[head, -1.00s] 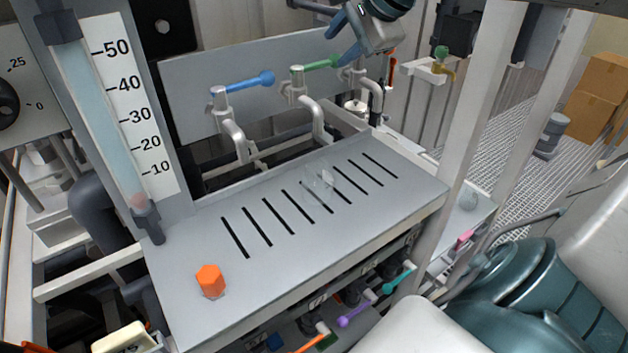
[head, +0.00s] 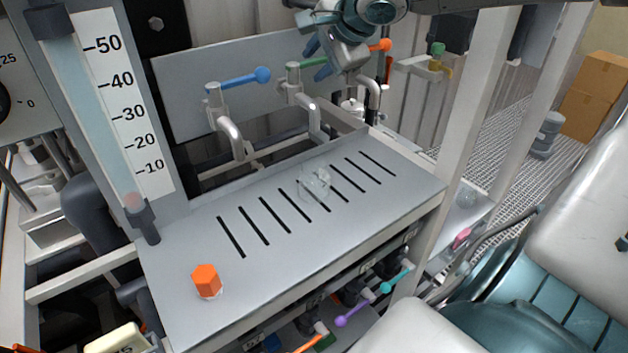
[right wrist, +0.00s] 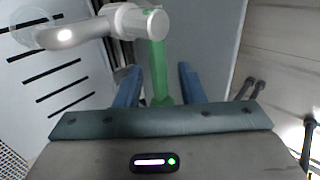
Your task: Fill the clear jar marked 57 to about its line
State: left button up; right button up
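A clear round jar (head: 314,184) stands on the slotted grey tray (head: 180,285), roughly below the green-handled tap's spout (head: 314,118). Its mark, line and contents cannot be made out. The tap has a green handle (head: 307,66). My right gripper (head: 318,60) is at this handle. In the right wrist view its two blue fingers (right wrist: 160,86) are apart, with the green handle (right wrist: 157,65) between them and a small gap on each side. My left gripper is not in view.
Taps with a blue handle (head: 245,79) and an orange handle (head: 380,46) flank the green one. An orange hexagonal piece (head: 206,280) sits at the tray's front left. Another clear jar (head: 466,196) stands beyond the right post. A scaled column (head: 95,110) rises at left.

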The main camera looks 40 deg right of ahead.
grip_shut()
jog(key=m+h+b, duration=0.1)
jog(key=b, duration=0.1)
jog(key=s+m+h+b, duration=0.1)
jog(key=m+b, duration=0.1)
jog(key=shift+s+a+g, duration=0.2)
jog(key=shift+g, duration=0.1)
